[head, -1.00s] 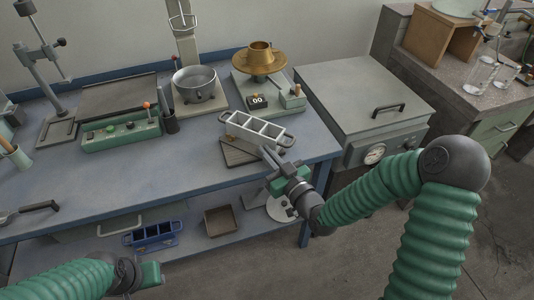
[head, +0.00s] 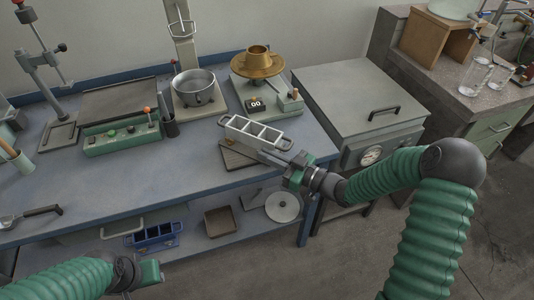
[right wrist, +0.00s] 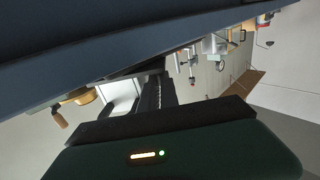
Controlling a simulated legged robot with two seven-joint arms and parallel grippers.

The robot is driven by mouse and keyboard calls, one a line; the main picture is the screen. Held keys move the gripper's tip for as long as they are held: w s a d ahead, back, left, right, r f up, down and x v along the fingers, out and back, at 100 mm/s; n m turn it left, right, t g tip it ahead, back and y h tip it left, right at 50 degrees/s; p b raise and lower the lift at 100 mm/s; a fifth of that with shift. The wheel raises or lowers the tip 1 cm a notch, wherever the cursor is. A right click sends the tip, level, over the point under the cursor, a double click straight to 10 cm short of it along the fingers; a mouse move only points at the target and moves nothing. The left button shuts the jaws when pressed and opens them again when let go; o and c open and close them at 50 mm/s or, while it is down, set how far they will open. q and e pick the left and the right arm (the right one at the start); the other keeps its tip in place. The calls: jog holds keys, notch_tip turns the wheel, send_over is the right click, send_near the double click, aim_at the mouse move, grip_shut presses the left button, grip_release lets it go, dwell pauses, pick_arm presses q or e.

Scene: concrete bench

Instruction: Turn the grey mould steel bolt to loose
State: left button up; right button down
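The grey mould (head: 240,135), a three-compartment steel form with end handles, sits on a dark ridged plate (head: 238,157) near the bench's front edge. My right gripper (head: 284,157) is at the mould's right end, at about its height. Its fingers hide that end, and the bolt cannot be made out. In the right wrist view a dark finger (right wrist: 168,90) reaches towards a pale surface; whether the fingers are open or closed on anything does not show. My left gripper (head: 150,272) is at the lower left, away from the mould; its finger opening is not clear.
A lidded grey box (head: 355,85) with a gauge stands right of the bench. Behind the mould are a brass flow table (head: 258,62) and a steel bowl (head: 196,88). A blue mould (head: 152,237) lies on the lower shelf.

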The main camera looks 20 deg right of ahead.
jog(key=shift+w+d+n+g+y, duration=0.1)
jog(key=shift+n+g+y, duration=0.3)
jog(key=shift+y, duration=0.1)
jog(key=c, duration=1.9)
grip_release()
jog(key=p+v, duration=0.2)
jog(key=v, duration=1.5)
